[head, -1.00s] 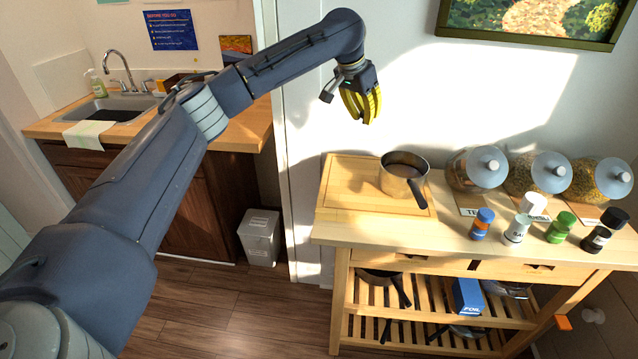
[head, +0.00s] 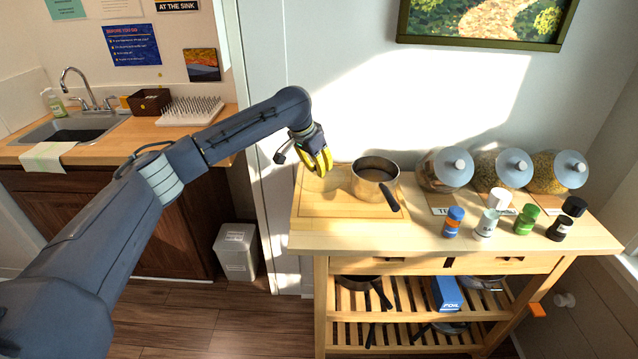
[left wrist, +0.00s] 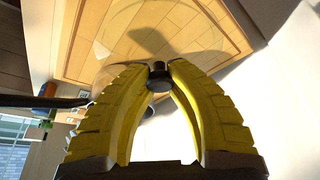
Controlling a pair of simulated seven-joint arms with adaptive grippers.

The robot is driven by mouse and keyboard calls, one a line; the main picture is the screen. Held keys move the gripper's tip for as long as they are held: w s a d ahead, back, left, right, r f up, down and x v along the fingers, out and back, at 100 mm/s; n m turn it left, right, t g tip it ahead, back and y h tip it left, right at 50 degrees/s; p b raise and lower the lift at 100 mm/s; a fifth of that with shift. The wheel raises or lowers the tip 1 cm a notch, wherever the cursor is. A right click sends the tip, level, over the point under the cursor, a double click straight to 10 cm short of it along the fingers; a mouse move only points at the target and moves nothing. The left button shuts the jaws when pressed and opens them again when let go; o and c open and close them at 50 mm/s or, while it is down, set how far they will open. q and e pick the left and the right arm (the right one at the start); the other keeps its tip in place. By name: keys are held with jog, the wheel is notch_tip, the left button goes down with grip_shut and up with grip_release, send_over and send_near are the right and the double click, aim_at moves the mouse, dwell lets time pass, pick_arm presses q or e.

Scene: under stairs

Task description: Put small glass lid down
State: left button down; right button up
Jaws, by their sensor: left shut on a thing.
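My left gripper (head: 321,168) is above the back left part of the wooden cutting board (head: 335,208), to the left of the pot. In the left wrist view its yellow fingers (left wrist: 160,72) are shut on the dark knob (left wrist: 159,82) of the small glass lid (left wrist: 130,45). The clear lid spreads out beyond the fingertips, with the board showing through it. In the head view the lid is too faint to make out clearly. The metal pot (head: 376,168) stands uncovered on the right part of the board, its dark handle pointing front right. My right gripper is not in view.
Several glass jars with grey lids (head: 447,168) line the back of the wooden cart (head: 400,236). Several small shakers (head: 487,223) stand in front of them. The left part of the board is clear. A wall rises directly behind the cart.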

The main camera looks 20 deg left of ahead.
pick_arm(q)
jog(key=shift+f, duration=2.85)
jog(key=shift+f, duration=0.1)
jog(key=c, duration=1.3)
grip_release()
jog(key=shift+c, duration=0.2)
jog(key=v, duration=1.2)
